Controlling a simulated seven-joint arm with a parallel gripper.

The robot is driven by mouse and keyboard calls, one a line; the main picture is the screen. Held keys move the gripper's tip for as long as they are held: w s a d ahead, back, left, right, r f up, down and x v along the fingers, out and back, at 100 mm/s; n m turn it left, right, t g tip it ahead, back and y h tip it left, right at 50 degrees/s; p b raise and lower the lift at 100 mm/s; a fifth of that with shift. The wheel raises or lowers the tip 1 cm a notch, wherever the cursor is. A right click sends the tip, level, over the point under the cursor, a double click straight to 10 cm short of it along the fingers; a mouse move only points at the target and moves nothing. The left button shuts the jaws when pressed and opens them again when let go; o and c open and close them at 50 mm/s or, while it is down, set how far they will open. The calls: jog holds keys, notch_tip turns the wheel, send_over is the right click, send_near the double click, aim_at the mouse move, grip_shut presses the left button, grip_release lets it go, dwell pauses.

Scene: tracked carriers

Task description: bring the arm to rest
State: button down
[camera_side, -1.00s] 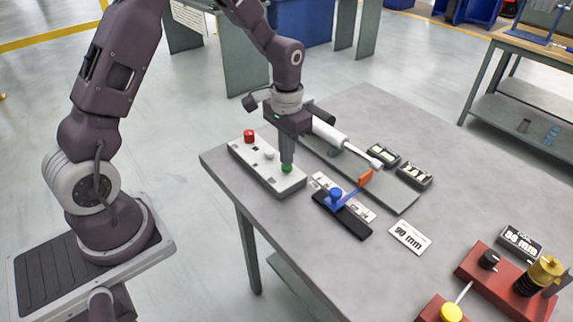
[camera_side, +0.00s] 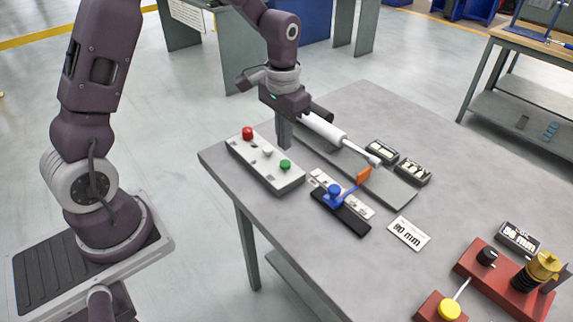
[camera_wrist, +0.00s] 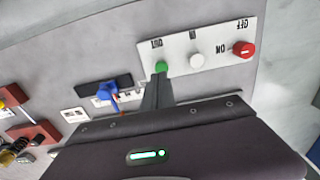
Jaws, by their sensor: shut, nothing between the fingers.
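My gripper (camera_side: 284,143) is shut and empty. In the side view its fingers point down just behind the button box (camera_side: 262,165), apart from the green button (camera_side: 285,164). The box also carries a white button (camera_side: 267,152) and a red knob (camera_side: 247,133). In the wrist view the shut fingers (camera_wrist: 158,84) lie just below the green button (camera_wrist: 161,67), with the red knob (camera_wrist: 243,48) at the right end of the box. How high the fingertips are above the table cannot be told exactly.
A white cylinder (camera_side: 324,128) with a rod lies behind the box on a grey plate. A "90 mm" card (camera_side: 408,233), two small counters and red fixtures (camera_side: 500,283) stand further right.

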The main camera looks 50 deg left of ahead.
jog(key=s+d+r+t, duration=0.3)
jog(key=s+r, duration=0.7)
jog(key=r, duration=0.3)
jog(key=s+d+r+t, duration=0.2)
jog(key=s+r, duration=0.1)
jog(key=s, duration=1)
jog(key=shift+d, duration=0.2)
